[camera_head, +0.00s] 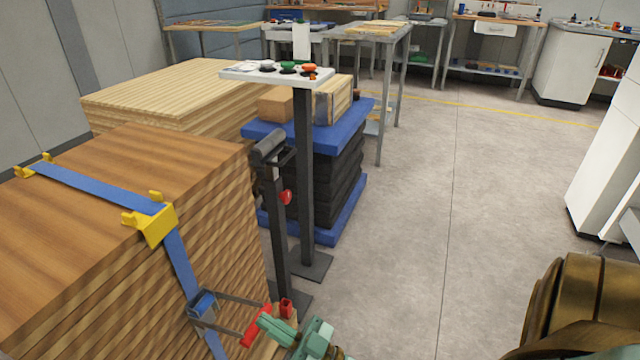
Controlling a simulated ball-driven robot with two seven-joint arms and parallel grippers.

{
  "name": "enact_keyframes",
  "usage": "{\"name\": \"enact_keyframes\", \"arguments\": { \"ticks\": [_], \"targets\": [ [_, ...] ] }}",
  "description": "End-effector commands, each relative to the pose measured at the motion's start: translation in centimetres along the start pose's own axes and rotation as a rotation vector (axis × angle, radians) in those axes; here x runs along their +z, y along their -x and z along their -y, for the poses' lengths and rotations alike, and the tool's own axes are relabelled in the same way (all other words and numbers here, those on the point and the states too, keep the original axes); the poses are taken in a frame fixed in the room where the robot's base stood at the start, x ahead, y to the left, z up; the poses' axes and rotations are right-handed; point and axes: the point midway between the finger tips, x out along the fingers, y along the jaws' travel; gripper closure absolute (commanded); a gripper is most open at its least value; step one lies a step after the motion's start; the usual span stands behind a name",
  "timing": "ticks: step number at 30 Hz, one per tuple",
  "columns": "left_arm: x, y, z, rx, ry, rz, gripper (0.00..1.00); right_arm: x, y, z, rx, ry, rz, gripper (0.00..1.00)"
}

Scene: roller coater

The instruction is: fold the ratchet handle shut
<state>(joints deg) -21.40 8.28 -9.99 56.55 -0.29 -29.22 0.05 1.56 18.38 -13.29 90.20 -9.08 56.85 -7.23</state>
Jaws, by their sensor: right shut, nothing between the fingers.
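The ratchet (203,304) sits on a blue strap (182,262) that runs down the near side of a stack of wooden boards (120,185). Its handle (256,326) has dark side bars and a red grip, and it sticks out to the right, away from the stack, so it stands open. My right gripper (268,318), pale green, is shut and empty at the bottom of the view. Its tip is right beside the red grip; I cannot tell if they touch. My left gripper is not in view.
Yellow corner protectors (152,224) hold the strap on the stack's top edges. A dark post with a scanner-like head (269,148) and a stand with a white button panel (277,74) rise just beyond the ratchet.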

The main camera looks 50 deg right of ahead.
Motion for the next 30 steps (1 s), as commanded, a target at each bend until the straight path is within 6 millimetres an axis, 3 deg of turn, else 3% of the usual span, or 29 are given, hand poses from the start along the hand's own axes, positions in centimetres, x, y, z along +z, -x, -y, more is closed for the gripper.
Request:
{"name": "enact_keyframes", "arguments": {
  "ticks": [6, 13, 19, 30],
  "targets": [
    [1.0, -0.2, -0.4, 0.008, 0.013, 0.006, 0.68, 0.9, 4.8, -0.1, 0.001, -0.001, 0.003, 1.00],
    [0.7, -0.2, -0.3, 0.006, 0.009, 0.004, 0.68, 1.7, 8.5, -0.1, 0.001, 0.000, 0.000, 1.00],
    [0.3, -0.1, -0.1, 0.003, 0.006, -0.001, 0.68, 1.8, 9.7, -0.1, 0.000, 0.000, -0.003, 1.00],
    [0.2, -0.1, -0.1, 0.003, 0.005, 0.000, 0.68, 1.8, 9.7, -0.1, 0.000, 0.000, -0.004, 1.00]
  ]
}}
